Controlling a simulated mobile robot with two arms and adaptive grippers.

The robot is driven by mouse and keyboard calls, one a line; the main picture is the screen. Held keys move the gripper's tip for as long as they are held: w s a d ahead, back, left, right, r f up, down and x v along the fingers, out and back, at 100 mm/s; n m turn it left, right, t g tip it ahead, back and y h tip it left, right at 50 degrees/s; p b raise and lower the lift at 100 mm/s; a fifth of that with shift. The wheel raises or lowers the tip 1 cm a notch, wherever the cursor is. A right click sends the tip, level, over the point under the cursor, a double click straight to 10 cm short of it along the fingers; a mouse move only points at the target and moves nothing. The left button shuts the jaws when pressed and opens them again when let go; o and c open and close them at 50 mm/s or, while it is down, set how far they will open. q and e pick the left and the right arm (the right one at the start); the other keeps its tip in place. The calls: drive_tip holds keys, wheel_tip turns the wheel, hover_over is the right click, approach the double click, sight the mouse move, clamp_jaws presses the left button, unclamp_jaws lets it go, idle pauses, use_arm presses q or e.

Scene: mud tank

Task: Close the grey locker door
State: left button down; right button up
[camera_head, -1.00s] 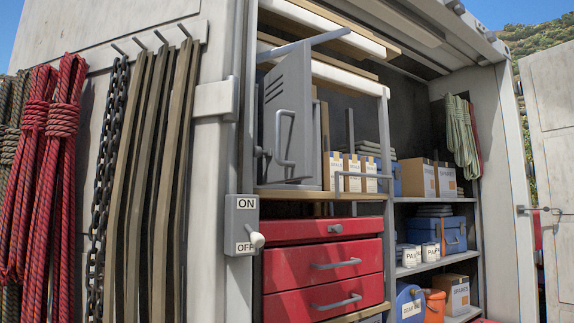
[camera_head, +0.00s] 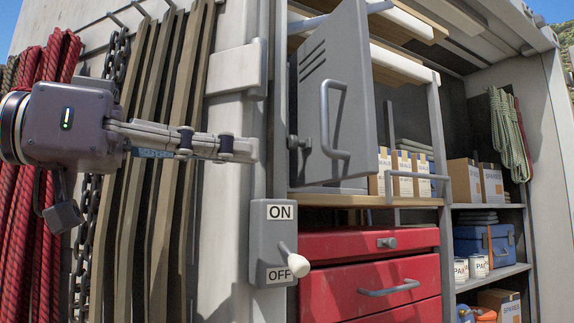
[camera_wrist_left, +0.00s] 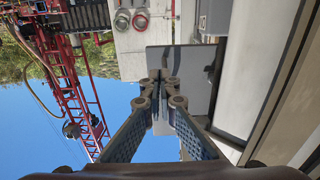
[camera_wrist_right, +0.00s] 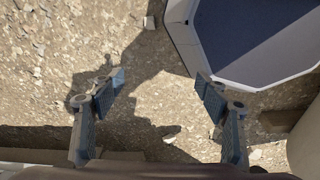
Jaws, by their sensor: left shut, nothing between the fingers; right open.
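The grey locker door (camera_head: 345,95) has slats near its top and a bar handle (camera_head: 333,118). In the head view it stands open, swung outward from the locker above the red drawers. My left gripper (camera_head: 252,149) is shut and empty, pointing right toward the door from its left side, with a gap between its tips and the door. In the left wrist view the shut fingers (camera_wrist_left: 160,85) point at a pale grey panel; I cannot tell for sure that it is the door. My right gripper (camera_wrist_right: 160,85) is open and empty over gravelly ground, outside the head view.
A grey switch box (camera_head: 272,243) with an ON/OFF lever sticks out below my left gripper. Red drawers (camera_head: 370,275) lie under the door. Cartons (camera_head: 402,172) stand behind the door.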

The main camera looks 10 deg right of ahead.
use_arm(q)
drive_tip(key=s+d+r+p, duration=0.1)
drive_tip(key=s+d, duration=0.1)
drive_tip(key=d, duration=0.1)
use_arm(e)
drive_tip(key=s+r+g+p, duration=0.1)
drive_tip(key=s+r+p, duration=0.15)
drive_tip(key=s, duration=0.65)
use_arm(q)
drive_tip(key=p, duration=0.1)
approach(361, 158)
drive_tip(key=x, duration=0.4)
drive_tip(key=shift+w+r, duration=0.1)
drive_tip(key=shift+r, duration=0.15)
drive_tip(key=shift+p+x, duration=0.65)
drive_tip(key=shift+x, duration=0.4)
drive_tip(key=shift+d, duration=0.45)
drive_tip(key=shift+f, duration=0.2)
use_arm(e)
drive_tip(key=w+r, duration=0.3)
drive_tip(key=shift+d+r, duration=0.2)
drive_tip(key=shift+r, duration=0.1)
